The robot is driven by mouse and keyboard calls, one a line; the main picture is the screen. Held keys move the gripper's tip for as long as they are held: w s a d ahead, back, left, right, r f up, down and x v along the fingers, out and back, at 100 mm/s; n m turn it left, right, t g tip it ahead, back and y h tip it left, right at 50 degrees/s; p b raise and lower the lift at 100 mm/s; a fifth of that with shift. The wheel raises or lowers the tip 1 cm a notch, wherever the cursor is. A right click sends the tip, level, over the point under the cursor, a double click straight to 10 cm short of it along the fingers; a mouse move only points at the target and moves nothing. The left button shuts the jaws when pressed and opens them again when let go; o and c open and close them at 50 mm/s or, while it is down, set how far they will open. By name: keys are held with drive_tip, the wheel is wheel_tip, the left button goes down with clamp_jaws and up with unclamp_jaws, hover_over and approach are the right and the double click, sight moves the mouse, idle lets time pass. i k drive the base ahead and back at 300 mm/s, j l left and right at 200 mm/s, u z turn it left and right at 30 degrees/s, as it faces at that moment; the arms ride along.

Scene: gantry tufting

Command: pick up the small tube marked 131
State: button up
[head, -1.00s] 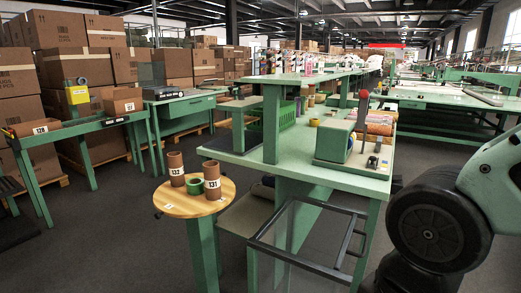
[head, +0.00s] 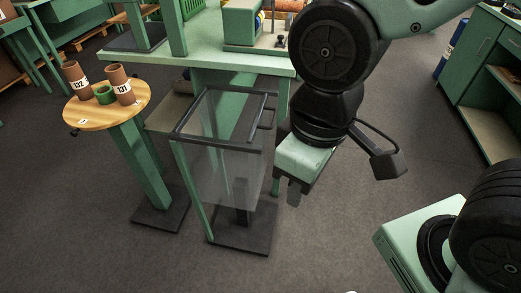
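Two brown tubes stand upright on a small round wooden table at the upper left. The right tube (head: 119,83) has a white label that seems to read 131. The left tube (head: 75,82) has a label that looks like 132. My gripper (head: 290,192) hangs pointing down in the middle of the view, well to the right of the tubes and lower in the picture. It is apart from both tubes. Its dark fingertips are small and partly overlap, so their opening is unclear.
A green ring (head: 104,95) sits between the tubes on the round table (head: 90,118). A clear-walled bin with a dark frame (head: 185,132) stands between that table and my gripper. A green workbench (head: 205,57) is behind. The grey floor in front is clear.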

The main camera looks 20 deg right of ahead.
sight(116, 74)
drive_tip(key=i+j+z, duration=0.1)
drive_tip(key=z, duration=0.3)
drive_tip(key=j+z, duration=0.45)
drive_tip(key=i+j+z, duration=0.1)
drive_tip(key=j+z, duration=0.15)
drive_tip(key=j, duration=0.75)
drive_tip(key=j+z, duration=0.25)
drive_tip(key=j, duration=2.7)
drive_tip(key=i+z, duration=0.05)
